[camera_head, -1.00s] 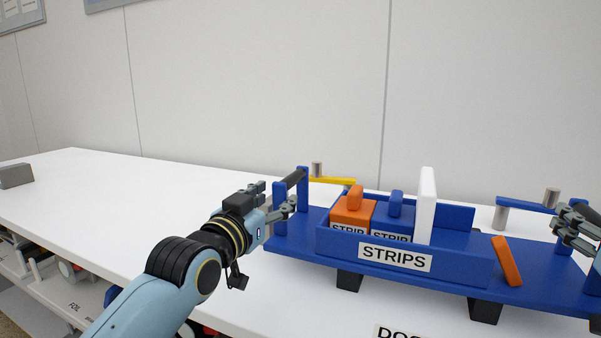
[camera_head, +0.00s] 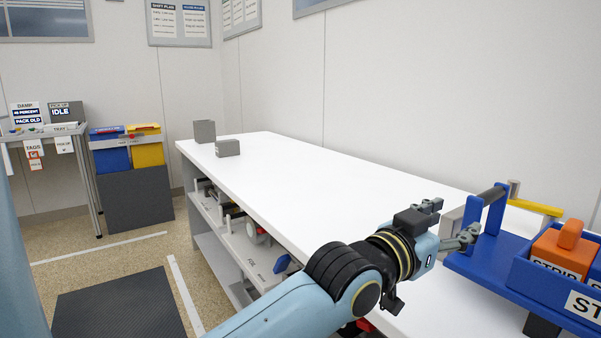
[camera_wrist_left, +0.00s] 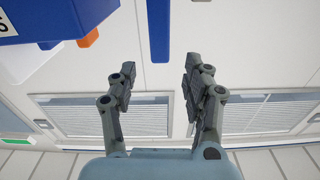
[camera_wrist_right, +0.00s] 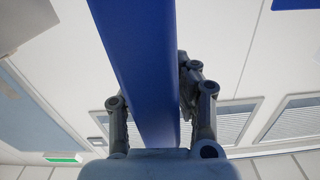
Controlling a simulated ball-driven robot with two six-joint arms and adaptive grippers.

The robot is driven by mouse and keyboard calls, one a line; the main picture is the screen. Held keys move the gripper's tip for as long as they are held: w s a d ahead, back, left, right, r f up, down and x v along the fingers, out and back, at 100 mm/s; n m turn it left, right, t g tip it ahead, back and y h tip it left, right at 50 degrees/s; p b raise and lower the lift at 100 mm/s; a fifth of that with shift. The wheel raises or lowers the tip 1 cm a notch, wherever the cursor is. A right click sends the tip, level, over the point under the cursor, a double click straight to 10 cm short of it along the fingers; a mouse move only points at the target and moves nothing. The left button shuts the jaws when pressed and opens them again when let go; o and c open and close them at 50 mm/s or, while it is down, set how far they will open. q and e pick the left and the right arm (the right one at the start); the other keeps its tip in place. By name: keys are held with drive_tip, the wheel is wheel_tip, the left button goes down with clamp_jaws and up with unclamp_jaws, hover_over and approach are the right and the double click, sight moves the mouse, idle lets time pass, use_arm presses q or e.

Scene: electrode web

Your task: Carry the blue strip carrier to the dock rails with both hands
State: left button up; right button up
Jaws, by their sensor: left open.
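The blue strip carrier (camera_head: 482,262) shows only its left end at the right edge of the head view. It has a dark grip bar between blue posts, an orange strip block (camera_head: 561,252) inside and part of a white label. My left gripper (camera_head: 456,220) is open just left of that grip bar. In the left wrist view nothing lies between its fingers (camera_wrist_left: 157,82), and the carrier (camera_wrist_left: 45,18) is at upper left. In the right wrist view a blue bar of the carrier (camera_wrist_right: 140,60) passes across my right gripper (camera_wrist_right: 155,100), hiding its fingertips. The dock rails are not identifiable.
The white bench top (camera_head: 300,185) is clear left of the carrier. Grey blocks (camera_head: 228,148) stand at its far end. A yellow bar (camera_head: 535,207) is behind the carrier. A side table (camera_head: 45,133) and blue and yellow bins (camera_head: 146,150) stand at the far left, beyond open floor.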

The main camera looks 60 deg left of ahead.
drive_tip(key=c, duration=0.4)
drive_tip(key=o, duration=0.5)
drive_tip(key=shift+r, duration=0.4)
drive_tip(key=o, duration=0.5)
drive_tip(key=shift+f, duration=0.15)
drive_tip(key=shift+c, duration=0.2)
drive_tip(key=shift+f, duration=0.55)
drive_tip(key=s, duration=1.2)
drive_tip(key=shift+a+r, duration=0.2)
drive_tip(key=shift+r, duration=0.1)
